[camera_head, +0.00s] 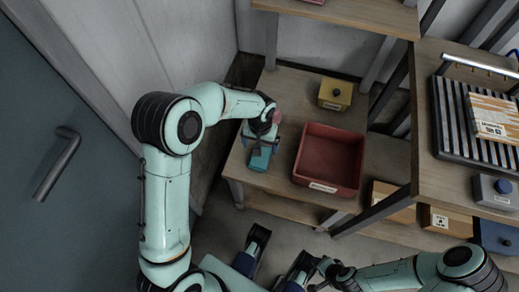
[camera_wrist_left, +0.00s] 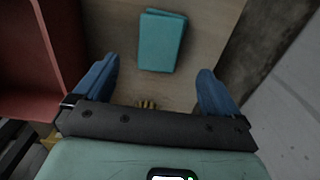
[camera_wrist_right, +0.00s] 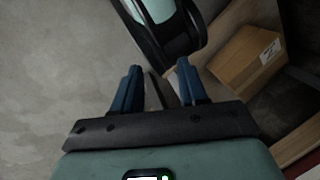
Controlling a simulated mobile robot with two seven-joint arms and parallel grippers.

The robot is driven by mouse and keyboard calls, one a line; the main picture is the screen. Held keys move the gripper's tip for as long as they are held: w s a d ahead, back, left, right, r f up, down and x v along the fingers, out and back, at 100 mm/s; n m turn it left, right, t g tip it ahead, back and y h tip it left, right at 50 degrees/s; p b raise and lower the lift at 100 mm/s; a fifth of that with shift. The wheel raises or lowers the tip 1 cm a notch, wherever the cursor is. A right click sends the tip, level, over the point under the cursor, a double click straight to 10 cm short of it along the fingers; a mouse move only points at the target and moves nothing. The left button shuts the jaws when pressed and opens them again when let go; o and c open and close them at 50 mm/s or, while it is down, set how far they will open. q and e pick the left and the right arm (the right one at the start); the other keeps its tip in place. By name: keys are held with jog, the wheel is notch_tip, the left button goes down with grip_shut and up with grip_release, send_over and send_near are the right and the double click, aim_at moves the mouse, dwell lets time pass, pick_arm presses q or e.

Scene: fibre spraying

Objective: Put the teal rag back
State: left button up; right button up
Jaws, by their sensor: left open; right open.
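The teal rag (camera_head: 260,159) lies folded and flat on the wooden shelf, left of the red bin. It also shows whole in the left wrist view (camera_wrist_left: 161,42), beyond the gap between my fingers. My left gripper (camera_head: 262,142) is above the shelf at the rag. Its blue fingers are spread wide (camera_wrist_left: 155,82) with nothing between them, and the rag is not gripped. My right gripper (camera_head: 318,275) is low at the bottom of the head view, far from the rag. In the right wrist view it is open and empty (camera_wrist_right: 158,72).
The red bin (camera_head: 329,158) looks empty and stands close right of the rag. A yellow box (camera_head: 335,94) with a black knob stands behind it. Cardboard boxes (camera_head: 447,221) sit lower right. A higher shelf (camera_head: 335,13) overhangs the back. A grey door (camera_head: 70,150) is at left.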

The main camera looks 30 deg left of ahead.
pick_arm(q)
jog(key=shift+r, duration=1.6)
pick_arm(e)
jog(key=shift+s+a+r, duration=0.25)
jog(key=shift+s+r, duration=0.15)
jog(key=shift+s, duration=0.15)
